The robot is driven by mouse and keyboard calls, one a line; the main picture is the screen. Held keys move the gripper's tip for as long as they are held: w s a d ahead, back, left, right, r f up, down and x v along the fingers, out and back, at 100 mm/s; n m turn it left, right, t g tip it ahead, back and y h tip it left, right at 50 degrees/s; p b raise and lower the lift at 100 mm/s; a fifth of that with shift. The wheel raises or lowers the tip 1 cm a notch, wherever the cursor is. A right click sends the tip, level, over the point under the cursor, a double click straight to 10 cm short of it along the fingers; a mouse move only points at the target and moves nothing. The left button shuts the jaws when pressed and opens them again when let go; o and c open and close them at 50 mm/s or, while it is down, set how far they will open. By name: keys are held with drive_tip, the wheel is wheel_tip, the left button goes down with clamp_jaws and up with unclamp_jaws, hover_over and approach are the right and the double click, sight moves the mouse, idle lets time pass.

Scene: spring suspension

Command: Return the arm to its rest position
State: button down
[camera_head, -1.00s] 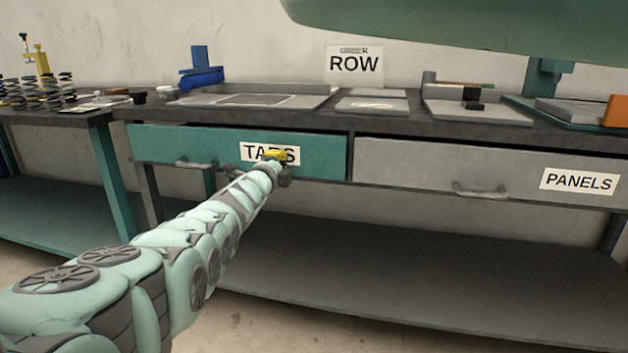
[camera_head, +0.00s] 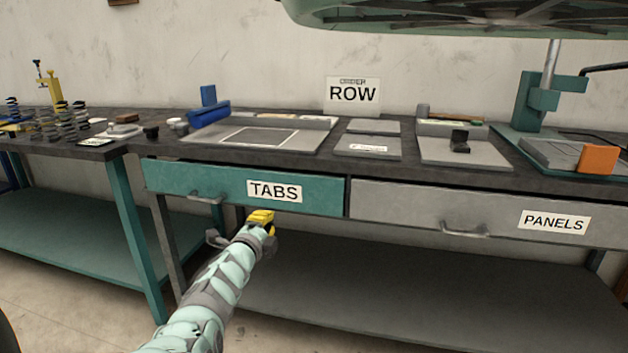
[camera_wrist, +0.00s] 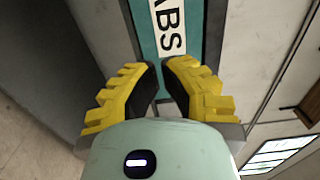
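My gripper (camera_head: 262,217) has yellow fingers and is at the end of my pale green arm, which reaches up from the bottom of the head view. It shows in front of and just below the teal drawer labelled TABS (camera_head: 235,190). In the wrist view my gripper (camera_wrist: 162,64) has its fingers apart with a narrow gap between the tips and nothing held. The TABS label (camera_wrist: 168,25) shows beyond the tips, apart from them. A dark gap runs along the drawer's top edge; I cannot tell whether it is fully shut.
A grey drawer labelled PANELS (camera_head: 430,208) is at right. The bench top (camera_head: 330,166) carries trays, a blue block and a press with an orange block (camera_head: 598,160). Springs (camera_head: 65,122) stand on the left bench. A lower shelf (camera_head: 400,290) is bare.

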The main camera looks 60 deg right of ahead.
drive_tip(key=shift+p+v, duration=0.4)
drive_tip(key=shift+v, duration=0.55)
